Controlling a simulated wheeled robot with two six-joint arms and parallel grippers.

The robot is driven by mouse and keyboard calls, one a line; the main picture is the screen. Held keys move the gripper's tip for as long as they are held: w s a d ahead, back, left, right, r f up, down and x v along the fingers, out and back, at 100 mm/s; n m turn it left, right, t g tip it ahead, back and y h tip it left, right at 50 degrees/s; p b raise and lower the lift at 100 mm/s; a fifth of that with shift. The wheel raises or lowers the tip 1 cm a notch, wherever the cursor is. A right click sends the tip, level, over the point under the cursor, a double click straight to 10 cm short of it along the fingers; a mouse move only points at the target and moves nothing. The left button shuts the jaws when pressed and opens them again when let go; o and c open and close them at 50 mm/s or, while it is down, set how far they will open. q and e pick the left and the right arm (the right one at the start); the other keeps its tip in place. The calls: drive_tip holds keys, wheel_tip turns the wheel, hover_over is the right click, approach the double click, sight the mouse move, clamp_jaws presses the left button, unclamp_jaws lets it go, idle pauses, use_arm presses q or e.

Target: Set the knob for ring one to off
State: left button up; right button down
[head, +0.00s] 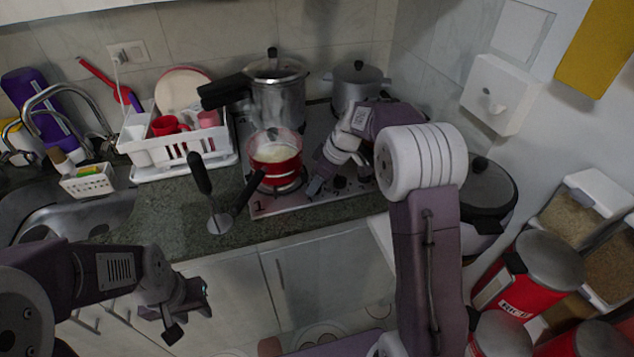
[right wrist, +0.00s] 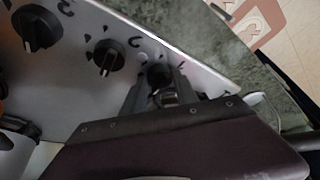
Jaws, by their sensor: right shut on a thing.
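The stove (head: 262,203) is a light panel with a row of black knobs along its front edge and a "1" printed at its front left corner. My right gripper (head: 315,187) is low over that front edge. In the right wrist view its fingers (right wrist: 158,88) are shut around a black knob (right wrist: 158,72), the one at the end of the row. The knob's pointer is mostly hidden by the fingers. Two other knobs, one (right wrist: 107,57) beside a "2" and one (right wrist: 37,28) beside a "3", are free. My left gripper (head: 188,312) is open and empty, in front of the counter.
A red pot (head: 276,168) with pale contents stands on the front left burner, just left of my right gripper. A steel pot (head: 278,100) and a grey lidded pot (head: 357,88) stand behind. A black-handled utensil (head: 203,178) is on the counter. Red canisters (head: 535,285) stand at right.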

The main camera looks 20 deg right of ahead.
drive_tip(key=c, duration=0.9)
unclamp_jaws()
drive_tip(key=shift+c, duration=0.2)
drive_tip(key=v, duration=0.9)
drive_tip(key=shift+p, duration=0.45)
drive_tip(key=shift+d, duration=0.1)
